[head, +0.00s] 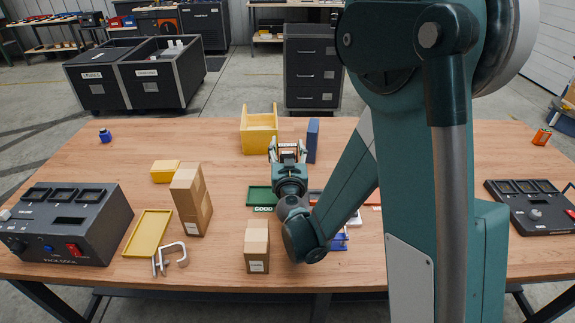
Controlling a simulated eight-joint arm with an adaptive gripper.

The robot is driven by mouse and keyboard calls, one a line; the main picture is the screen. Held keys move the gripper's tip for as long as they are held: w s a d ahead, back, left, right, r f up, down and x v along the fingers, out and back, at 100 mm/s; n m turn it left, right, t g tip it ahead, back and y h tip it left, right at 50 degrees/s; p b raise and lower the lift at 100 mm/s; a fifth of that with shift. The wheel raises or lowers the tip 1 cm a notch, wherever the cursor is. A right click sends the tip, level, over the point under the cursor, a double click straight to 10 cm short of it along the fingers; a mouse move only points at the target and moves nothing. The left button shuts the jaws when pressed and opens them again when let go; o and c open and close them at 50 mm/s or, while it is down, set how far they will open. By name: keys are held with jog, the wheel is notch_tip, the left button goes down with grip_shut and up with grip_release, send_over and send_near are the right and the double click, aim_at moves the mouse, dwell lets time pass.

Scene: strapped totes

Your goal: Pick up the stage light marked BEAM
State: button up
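My gripper (288,150) is at the middle of the table, pointing away toward the yellow open-topped bin (259,134). Its fingertips appear spread apart, with small pale and reddish details between them. I cannot tell whether these belong to the gripper or to something it holds. I cannot make out a stage light or the word BEAM anywhere. My arm covers much of the table's right centre and could hide it. A green tray (262,196) marked GOOD lies just left of my gripper's wrist.
A blue upright panel (313,141) stands close right of my gripper. Cardboard boxes (191,200) (257,247), a yellow tray (148,233), a yellow box (165,171), white clamp-like hooks (170,257) and a dark console (68,222) occupy the left. Another console (530,207) is at right. The table's back left is mostly clear.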

jog(key=c, duration=1.2)
jog(key=shift+r, duration=0.1)
jog(key=shift+c, duration=0.3)
jog(key=shift+r+p, duration=1.5)
jog(key=shift+r, duration=3.4)
